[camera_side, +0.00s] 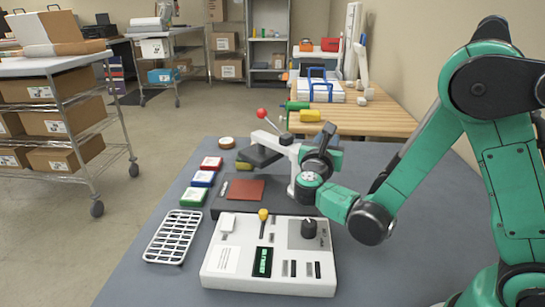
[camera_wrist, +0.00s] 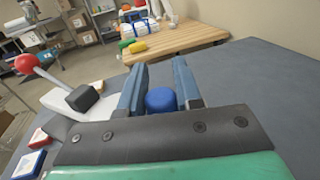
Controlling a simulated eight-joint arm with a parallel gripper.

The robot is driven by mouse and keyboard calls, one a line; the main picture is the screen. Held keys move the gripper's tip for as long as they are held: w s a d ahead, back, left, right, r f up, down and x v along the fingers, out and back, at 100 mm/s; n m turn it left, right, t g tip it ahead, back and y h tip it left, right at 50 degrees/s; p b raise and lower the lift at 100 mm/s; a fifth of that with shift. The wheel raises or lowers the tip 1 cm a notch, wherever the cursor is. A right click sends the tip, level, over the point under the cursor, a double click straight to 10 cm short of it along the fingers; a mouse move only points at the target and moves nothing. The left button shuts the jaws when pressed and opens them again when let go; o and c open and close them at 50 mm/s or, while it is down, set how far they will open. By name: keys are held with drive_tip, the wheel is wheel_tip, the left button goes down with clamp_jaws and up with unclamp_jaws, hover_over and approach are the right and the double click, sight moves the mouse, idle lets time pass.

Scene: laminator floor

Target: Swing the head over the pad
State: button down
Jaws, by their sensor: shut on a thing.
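The press head, a dark plate (camera_side: 258,157) on a white arm (camera_side: 283,143), stands raised beyond the pad in the side view, not squarely over it. A lever with a red ball (camera_side: 262,113) rises from the arm; the ball also shows in the wrist view (camera_wrist: 26,64). The reddish-brown pad (camera_side: 245,190) lies bare on a black base. My gripper (camera_side: 326,140) is at the right end of the white arm. In the wrist view, my gripper's fingers (camera_wrist: 160,82) are on either side of a blue knob (camera_wrist: 161,101), shut on it. The knob's lower part is hidden.
A white control box (camera_side: 268,255) with a yellow-topped lever (camera_side: 263,215) stands in front of the base. A white rack (camera_side: 173,237) and red, blue and green-edged boxes (camera_side: 203,180) lie to the left. The grey table (camera_side: 140,285) is clear at front left.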

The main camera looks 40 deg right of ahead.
drive_tip(key=shift+w+d+n+t+y, duration=0.1)
drive_tip(key=shift+d+n+t+y, duration=0.4)
drive_tip(key=shift+t, duration=0.4)
drive_tip(key=c, duration=0.6)
unclamp_jaws()
drive_tip(key=shift+a, duration=0.1)
drive_tip(key=shift+n, duration=0.3)
wheel_tip(320, 180, up, 20)
drive_tip(key=shift+f, duration=0.1)
